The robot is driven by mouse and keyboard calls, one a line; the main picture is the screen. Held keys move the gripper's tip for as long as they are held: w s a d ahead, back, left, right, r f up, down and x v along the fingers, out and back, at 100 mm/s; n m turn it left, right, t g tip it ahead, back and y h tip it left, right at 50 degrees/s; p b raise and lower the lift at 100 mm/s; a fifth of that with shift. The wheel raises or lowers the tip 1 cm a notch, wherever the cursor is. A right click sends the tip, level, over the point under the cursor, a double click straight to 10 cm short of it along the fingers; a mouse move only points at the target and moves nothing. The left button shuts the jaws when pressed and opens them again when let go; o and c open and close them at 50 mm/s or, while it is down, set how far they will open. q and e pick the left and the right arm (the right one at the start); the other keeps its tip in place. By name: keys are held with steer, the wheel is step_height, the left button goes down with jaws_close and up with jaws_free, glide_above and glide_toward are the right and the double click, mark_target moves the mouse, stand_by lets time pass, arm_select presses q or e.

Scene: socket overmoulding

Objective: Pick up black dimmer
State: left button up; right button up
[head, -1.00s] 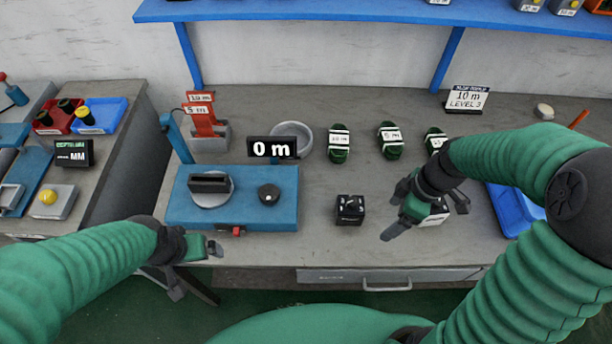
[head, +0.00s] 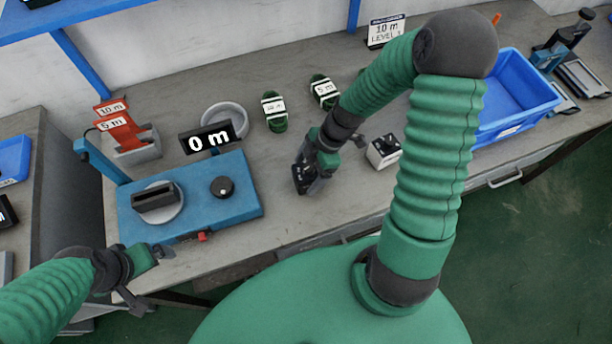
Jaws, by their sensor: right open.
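The black dimmer (head: 299,184), a small dark block, sits on the grey bench right of the blue machine. My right gripper (head: 312,174) is open, pointing down right at the black dimmer and covering much of it. I cannot tell whether the fingers touch it. A second block with white sides (head: 383,152) stands just to the right, apart from the gripper. My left gripper (head: 150,274) looks open and empty, near the bench's front edge at the left.
Green wound coils (head: 274,112) lie behind. A blue bin (head: 540,98) is at the right. My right forearm crosses over the bench. Bare bench lies in front of the dimmer.

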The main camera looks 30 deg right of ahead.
steer(key=x, duration=0.3)
steer(key=shift+s+d, duration=0.1)
steer(key=shift+d+f, duration=0.2)
steer(key=shift+f, duration=0.2)
steer(key=shift+a+r, duration=0.15)
steer(key=shift+a, duration=0.1)
steer(key=c, duration=1.7)
steer(key=shift+d+r, duration=0.1)
